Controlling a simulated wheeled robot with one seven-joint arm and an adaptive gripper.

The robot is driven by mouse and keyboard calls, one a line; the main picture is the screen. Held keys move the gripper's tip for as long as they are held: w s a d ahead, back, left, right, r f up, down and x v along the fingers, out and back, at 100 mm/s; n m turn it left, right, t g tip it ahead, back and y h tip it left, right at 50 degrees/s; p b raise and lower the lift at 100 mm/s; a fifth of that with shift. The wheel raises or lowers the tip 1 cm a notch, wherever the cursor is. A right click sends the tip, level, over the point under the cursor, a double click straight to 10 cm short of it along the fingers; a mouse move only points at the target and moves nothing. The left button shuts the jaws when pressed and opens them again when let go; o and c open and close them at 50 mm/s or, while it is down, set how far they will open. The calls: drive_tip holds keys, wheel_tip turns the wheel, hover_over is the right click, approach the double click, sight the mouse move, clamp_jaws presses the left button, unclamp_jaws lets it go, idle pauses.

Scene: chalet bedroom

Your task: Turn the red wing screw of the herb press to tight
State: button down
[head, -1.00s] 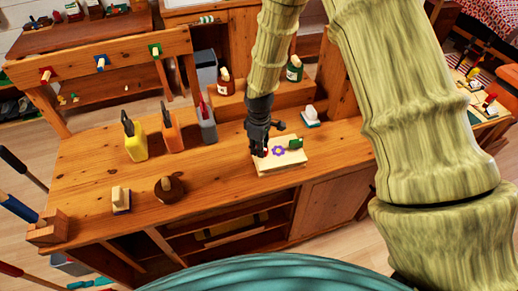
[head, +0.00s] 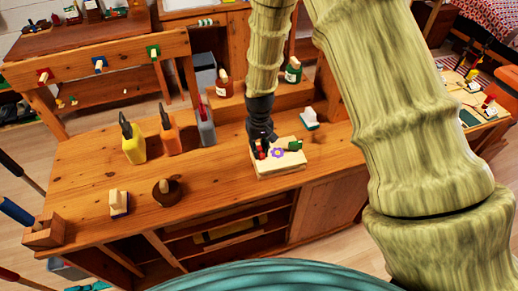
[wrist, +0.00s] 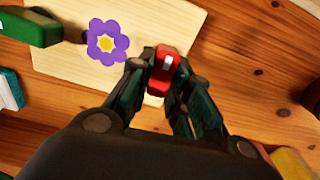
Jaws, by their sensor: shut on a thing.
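The herb press (head: 285,166) is a pale wooden block on the workbench, with a purple flower with a yellow centre on its top. It also shows in the wrist view (wrist: 70,65). A green wing screw (head: 295,145) stands at its right end. The red wing screw (wrist: 164,72) is at the other end, with a white mark on its top. My gripper (wrist: 161,78) is shut on the red wing screw, one finger on each side of it. In the head view my gripper (head: 262,145) comes down on it from above and partly hides it.

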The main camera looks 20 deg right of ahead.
sight(260, 149)
drive_tip(key=shift+m, duration=0.5)
drive_tip(key=c, duration=1.3)
unclamp_jaws()
wheel_tip(260, 149, up, 12)
